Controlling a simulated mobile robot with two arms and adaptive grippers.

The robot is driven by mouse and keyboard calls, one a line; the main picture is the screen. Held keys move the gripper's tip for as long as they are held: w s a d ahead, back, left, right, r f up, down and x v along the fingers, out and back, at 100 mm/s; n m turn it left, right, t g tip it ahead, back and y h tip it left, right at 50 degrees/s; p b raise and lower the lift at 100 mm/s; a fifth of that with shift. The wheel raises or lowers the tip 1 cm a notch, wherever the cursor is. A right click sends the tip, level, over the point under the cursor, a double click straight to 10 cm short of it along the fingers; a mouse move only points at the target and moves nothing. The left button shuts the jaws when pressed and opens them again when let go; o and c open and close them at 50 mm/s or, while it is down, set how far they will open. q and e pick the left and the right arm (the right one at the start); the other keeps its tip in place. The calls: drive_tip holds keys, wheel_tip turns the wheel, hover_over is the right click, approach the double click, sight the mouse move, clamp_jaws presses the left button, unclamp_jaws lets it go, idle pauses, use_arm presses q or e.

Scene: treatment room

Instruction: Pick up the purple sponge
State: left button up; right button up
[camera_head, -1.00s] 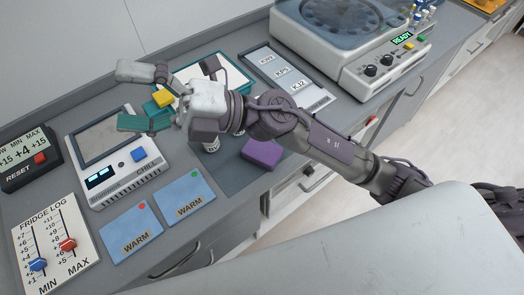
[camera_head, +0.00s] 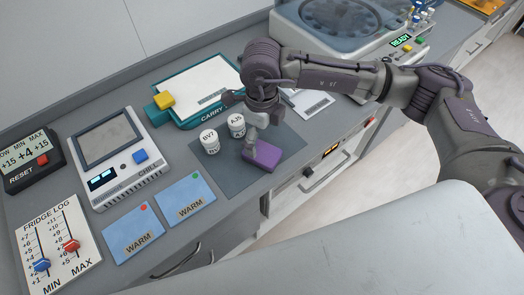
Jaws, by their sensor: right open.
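The purple sponge (camera_head: 268,156) lies at the front edge of the dark grey mat (camera_head: 226,176) on the counter. My right gripper (camera_head: 253,145) points down at the sponge from above, with a pale finger at the sponge's left side. The other finger is mostly hidden, and I cannot tell whether the gripper touches the sponge. The right gripper is open. My left gripper is not in view.
Two white vials, BV7 (camera_head: 209,142) and AJ5 (camera_head: 236,126), stand close left of the gripper. A teal-edged CARRY tray (camera_head: 186,123) lies behind them. Two blue WARM pads (camera_head: 133,233) (camera_head: 190,199) lie left of the mat. A centrifuge (camera_head: 345,50) stands at the back right.

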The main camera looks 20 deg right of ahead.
sight(262, 151)
wheel_tip(262, 151, down, 3)
drive_tip(key=shift+r, duration=0.1)
drive_tip(key=f+p, duration=0.1)
drive_tip(key=f, duration=0.1)
drive_tip(key=f+p, duration=0.1)
drive_tip(key=f, duration=0.1)
drive_tip(key=shift+w+d+p, duration=0.1)
drive_tip(key=shift+w+p, duration=0.1)
drive_tip(key=shift+p, duration=0.2)
drive_tip(key=shift+f, duration=0.65)
drive_tip(key=c, duration=0.8)
drive_tip(key=shift+c, duration=0.3)
drive_tip(key=shift+r, duration=0.1)
drive_tip(key=shift+r+b, duration=0.4)
drive_tip(key=shift+r, duration=0.15)
wheel_tip(262, 151, up, 3)
drive_tip(key=shift+w+f+b, duration=0.1)
drive_tip(key=shift+f+b, duration=0.1)
drive_tip(key=shift+b, duration=0.45)
drive_tip(key=s+d+r+b, duration=0.3)
drive_tip(key=s+d+r, duration=0.3)
drive_tip(key=s, duration=0.4)
drive_tip(key=shift+r, duration=0.6)
